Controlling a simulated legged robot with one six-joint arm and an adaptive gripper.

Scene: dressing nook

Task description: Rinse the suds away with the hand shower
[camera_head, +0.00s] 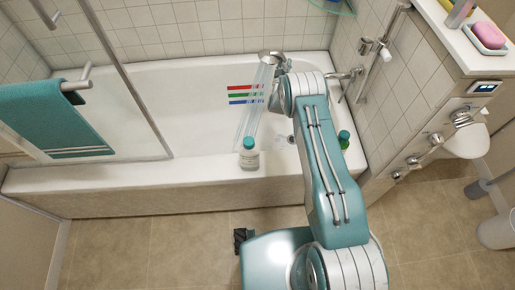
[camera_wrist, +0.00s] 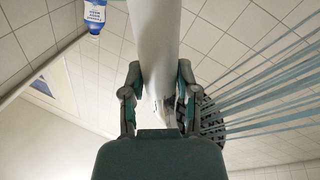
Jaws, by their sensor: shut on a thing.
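My gripper (camera_wrist: 158,92) is shut on the white handle of the hand shower (camera_wrist: 154,40) in the wrist view. The shower's dark nozzle face (camera_wrist: 210,118) shows beyond the right finger, with bluish water streams fanning out to the right. In the head view, the hand shower (camera_head: 270,55) is held above the bathtub (camera_head: 180,105) by my gripper (camera_head: 283,64), which is partly hidden by my arm. Water streams (camera_head: 254,105) run down and slightly left into the tub. I cannot make out suds clearly against the white tub.
A green-capped bottle (camera_head: 343,139) is right of my arm. Red, green and blue stripes (camera_head: 245,94) show in the tub. A glass screen with a teal towel (camera_head: 50,120) is left; wall fittings (camera_head: 365,45) are right.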

